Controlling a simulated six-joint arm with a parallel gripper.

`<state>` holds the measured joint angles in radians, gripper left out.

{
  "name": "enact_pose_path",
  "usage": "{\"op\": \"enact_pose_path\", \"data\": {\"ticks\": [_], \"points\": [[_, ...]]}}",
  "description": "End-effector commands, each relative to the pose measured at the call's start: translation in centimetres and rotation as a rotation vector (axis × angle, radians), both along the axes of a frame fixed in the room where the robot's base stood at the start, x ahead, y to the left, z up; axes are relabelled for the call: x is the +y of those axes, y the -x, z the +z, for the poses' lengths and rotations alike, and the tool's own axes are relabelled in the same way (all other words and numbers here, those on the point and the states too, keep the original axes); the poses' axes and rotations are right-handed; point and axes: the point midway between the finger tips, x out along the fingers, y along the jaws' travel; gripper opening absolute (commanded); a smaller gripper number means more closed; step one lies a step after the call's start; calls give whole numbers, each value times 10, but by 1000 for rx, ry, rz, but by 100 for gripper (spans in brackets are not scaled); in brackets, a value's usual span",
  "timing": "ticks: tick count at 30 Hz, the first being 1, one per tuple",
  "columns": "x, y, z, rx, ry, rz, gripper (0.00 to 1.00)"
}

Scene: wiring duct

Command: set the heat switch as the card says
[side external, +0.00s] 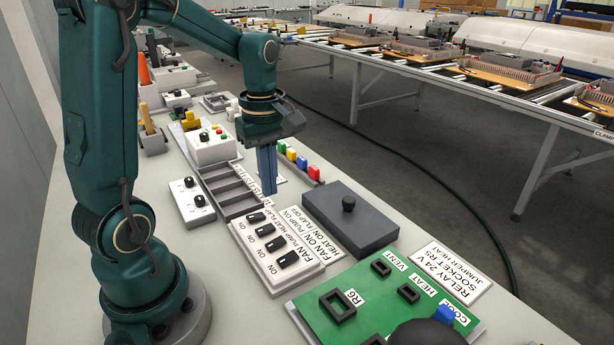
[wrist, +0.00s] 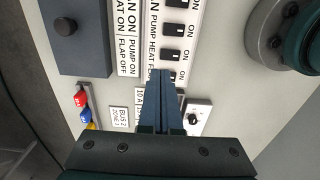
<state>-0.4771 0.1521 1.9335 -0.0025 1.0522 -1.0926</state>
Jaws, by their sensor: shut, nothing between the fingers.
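The white switch panel (side external: 268,268) has a row of black switches labelled FAN, PUMP, HEAT and FLAP, with ON marked along one side. The heat switch (side external: 265,230) is second from the far end; it also shows in the wrist view (wrist: 171,55). I cannot tell which way its lever is set. The card (side external: 318,240) beside the panel reads FAN ON, PUMP ON, HEAT ON, FLAP OFF; it also shows in the wrist view (wrist: 129,45). My gripper (side external: 269,194) is shut and empty, pointing down above the panel's far, FLAP end. In the wrist view its fingertips (wrist: 160,74) partly cover that end.
A dark grey box with a knob (side external: 349,222) stands right of the card. A green board (side external: 385,300) lies nearer.

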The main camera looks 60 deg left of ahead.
Motion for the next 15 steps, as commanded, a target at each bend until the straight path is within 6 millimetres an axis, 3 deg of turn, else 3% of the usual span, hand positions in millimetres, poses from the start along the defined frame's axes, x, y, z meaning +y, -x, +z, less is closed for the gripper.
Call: {"op": "enact_pose_path", "data": {"ticks": [6, 15], "points": [[-1, 1, -41, 6, 3, 0, 0], [0, 0, -66, 1, 1, -1, 0]]}}
